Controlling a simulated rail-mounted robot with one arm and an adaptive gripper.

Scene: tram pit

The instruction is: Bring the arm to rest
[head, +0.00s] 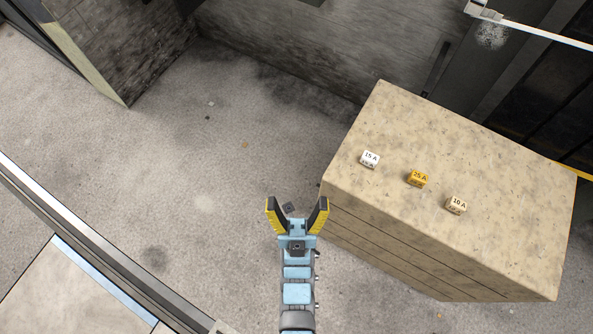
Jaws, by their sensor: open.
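My gripper (297,207) shows at the lower middle of the head view, at the end of my light blue arm. Its two yellow and black fingers are spread apart in a V. I see nothing held between them; only the grey floor (215,190) and a small dark square patch show there. The gripper appears just left of the beige cabinet's near left corner in the picture. I cannot tell its height above the floor.
A beige cabinet (470,240) stands at the right. On its top are a white "15 A" block (370,160), an orange "25 A" block (418,179) and a cream "10 A" block (456,205). A metal rail (90,241) crosses the lower left. Open floor lies left of the gripper.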

